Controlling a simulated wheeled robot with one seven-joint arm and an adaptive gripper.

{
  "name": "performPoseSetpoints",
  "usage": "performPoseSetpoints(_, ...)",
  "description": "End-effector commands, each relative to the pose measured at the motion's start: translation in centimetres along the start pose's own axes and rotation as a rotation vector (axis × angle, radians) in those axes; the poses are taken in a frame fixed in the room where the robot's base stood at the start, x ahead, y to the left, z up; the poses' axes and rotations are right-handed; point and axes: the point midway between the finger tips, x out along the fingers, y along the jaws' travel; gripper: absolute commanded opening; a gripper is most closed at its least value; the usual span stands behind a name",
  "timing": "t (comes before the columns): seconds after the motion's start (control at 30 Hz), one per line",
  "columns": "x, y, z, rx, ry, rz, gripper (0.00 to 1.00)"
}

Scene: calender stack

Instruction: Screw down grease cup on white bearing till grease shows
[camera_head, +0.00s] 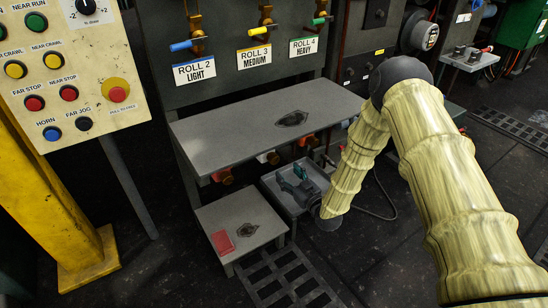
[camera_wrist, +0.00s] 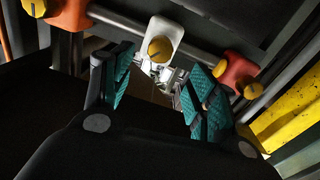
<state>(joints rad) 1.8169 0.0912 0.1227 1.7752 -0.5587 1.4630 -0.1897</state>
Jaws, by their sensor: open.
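The white bearing (camera_wrist: 166,35) is in the upper middle of the wrist view, with a round yellow grease cup (camera_wrist: 160,48) on its face. A line crosses the cup's face. My gripper (camera_wrist: 158,88) has its teal-padded fingers apart, below and to either side of the cup, with nothing between them. No finger visibly touches the cup. No grease is discernible.
Orange-red bearings with yellow cups flank the white one, at left (camera_wrist: 68,14) and right (camera_wrist: 236,70). The grey shelf (camera_head: 215,135) overhangs them. A low grey stand (camera_head: 215,212) holds a red item (camera_head: 222,242). A control panel (camera_head: 70,75) stands at left.

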Motion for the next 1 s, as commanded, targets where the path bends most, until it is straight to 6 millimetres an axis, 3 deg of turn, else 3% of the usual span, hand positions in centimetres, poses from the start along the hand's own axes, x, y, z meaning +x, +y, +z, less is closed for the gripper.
performPoseSetpoints(0.6, 8.6, -0.1, 0.4, 0.0, -0.002, 0.0, 0.58)
performPoseSetpoints(1.0, 10.5, 0.0, 0.2, 0.001, -0.003, 0.0, 0.58)
